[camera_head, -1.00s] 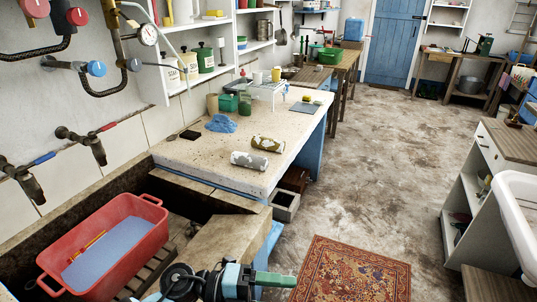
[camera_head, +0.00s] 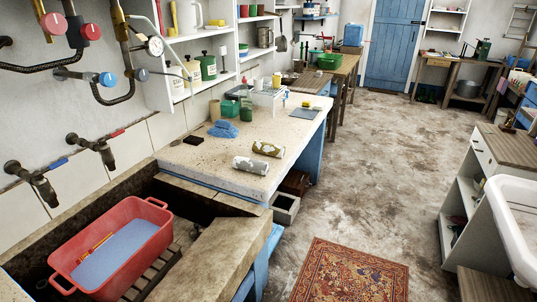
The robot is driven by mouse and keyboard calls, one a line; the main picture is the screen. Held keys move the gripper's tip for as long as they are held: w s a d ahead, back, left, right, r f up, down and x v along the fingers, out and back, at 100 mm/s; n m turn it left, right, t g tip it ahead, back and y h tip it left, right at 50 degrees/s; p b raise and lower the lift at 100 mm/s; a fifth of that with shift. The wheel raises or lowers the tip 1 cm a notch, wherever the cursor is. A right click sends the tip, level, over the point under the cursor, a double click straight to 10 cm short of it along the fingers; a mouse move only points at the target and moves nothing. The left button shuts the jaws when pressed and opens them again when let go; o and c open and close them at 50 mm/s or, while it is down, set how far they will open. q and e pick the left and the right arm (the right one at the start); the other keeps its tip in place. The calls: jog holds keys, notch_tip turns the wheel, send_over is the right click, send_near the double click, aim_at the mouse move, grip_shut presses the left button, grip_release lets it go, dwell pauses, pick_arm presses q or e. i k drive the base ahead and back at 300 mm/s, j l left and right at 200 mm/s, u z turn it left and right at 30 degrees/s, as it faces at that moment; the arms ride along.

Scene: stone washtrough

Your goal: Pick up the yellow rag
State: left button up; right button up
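I cannot make out a clear yellow rag. A small yellow item (camera_head: 307,104) lies at the far end of the stone worktop (camera_head: 210,160), too small to identify. A flat yellow piece (camera_head: 217,22) lies on the wall shelf. A blue crumpled cloth (camera_head: 223,129) lies on the worktop near the wall. Two roll-shaped things lie near its front edge, one grey-white (camera_head: 249,164) and one white with brown-olive patches (camera_head: 268,149). Neither of my grippers is in view.
A red tub (camera_head: 155,240) with bluish water and a thin yellow-orange item (camera_head: 97,246) stands in the stone trough (camera_head: 220,255). Taps (camera_head: 35,180) jut from the wall above. A patterned rug (camera_head: 350,270) lies on open floor. A white-sided cabinet (camera_head: 462,195) stands right.

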aim_at(261, 147)
jog(key=i+l+u, duration=0.2)
jog(key=i+l, duration=0.35)
jog(key=i+l+u, duration=0.15)
jog(key=i+l, duration=0.5)
jog(key=i+l+u, duration=0.2)
jog(key=i+l, duration=0.45)
jog(key=l, duration=0.1)
